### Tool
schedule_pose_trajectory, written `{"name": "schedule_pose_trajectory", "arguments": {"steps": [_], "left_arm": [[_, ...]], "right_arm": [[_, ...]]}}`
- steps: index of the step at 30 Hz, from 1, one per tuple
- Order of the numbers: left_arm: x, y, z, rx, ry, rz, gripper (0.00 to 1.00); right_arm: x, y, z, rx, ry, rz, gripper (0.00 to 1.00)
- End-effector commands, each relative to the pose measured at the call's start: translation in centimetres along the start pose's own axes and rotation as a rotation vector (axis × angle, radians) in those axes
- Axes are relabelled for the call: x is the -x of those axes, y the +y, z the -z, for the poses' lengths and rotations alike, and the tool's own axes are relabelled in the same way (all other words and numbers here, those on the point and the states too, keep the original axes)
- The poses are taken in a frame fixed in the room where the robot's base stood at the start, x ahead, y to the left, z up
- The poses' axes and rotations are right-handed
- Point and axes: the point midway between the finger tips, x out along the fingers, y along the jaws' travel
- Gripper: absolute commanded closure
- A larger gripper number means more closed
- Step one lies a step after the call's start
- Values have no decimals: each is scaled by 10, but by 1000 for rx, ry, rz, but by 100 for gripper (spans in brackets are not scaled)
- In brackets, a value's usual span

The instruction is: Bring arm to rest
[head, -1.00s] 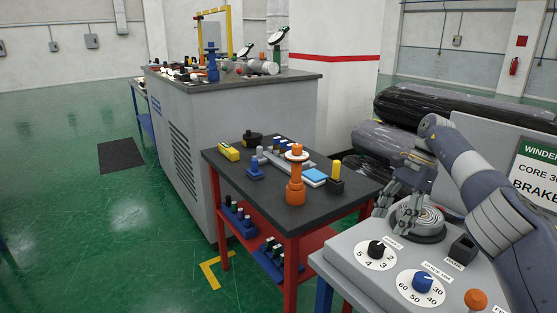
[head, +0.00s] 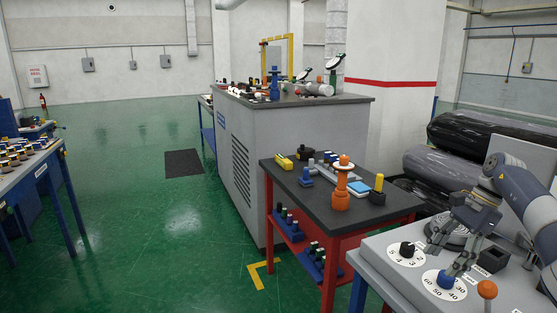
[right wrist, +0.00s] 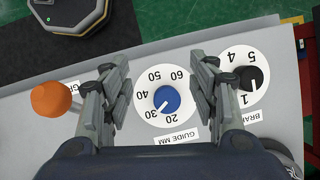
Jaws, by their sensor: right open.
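My right arm (head: 524,190) comes in from the right in the head view. Its gripper (head: 447,262) is above the grey control panel (head: 385,265), with the fingers pointing down near the blue guide knob (head: 445,279). In the right wrist view the gripper (right wrist: 160,98) is open, with its fingers apart on either side of the blue knob (right wrist: 167,99) and nothing held. The black brake knob (right wrist: 252,79) is to the right there and the orange knob (right wrist: 51,99) to the left. My left gripper is not in view.
A red-framed table (head: 300,193) with an orange stand (head: 341,190) is beside the panel. Dark wrapped rolls (head: 440,170) lie behind it. A grey cabinet (head: 285,135) stands further back. A blue table (head: 30,175) is at the left, with open green floor (head: 130,240) between.

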Motion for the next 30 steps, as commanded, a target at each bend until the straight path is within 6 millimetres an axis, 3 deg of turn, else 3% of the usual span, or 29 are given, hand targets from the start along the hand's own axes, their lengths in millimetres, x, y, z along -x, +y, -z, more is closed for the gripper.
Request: {"name": "schedule_pose_trajectory", "arguments": {"steps": [8, 14, 17, 22, 27, 30], "left_arm": [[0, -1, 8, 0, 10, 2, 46], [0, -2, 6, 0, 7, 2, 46], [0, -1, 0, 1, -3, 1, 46], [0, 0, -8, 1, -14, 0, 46], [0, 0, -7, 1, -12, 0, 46], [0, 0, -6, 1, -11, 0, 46]], "right_arm": [[-49, -40, -28, 10, -51, 97, 46], [-98, -77, -67, -6, -146, 206, 46], [-131, -98, -101, -37, -240, 281, 46], [-185, -130, -191, -199, -541, 440, 46], [-200, -141, -264, -506, -921, 546, 46], [-196, -139, -286, -743, -1149, 571, 46]]}}
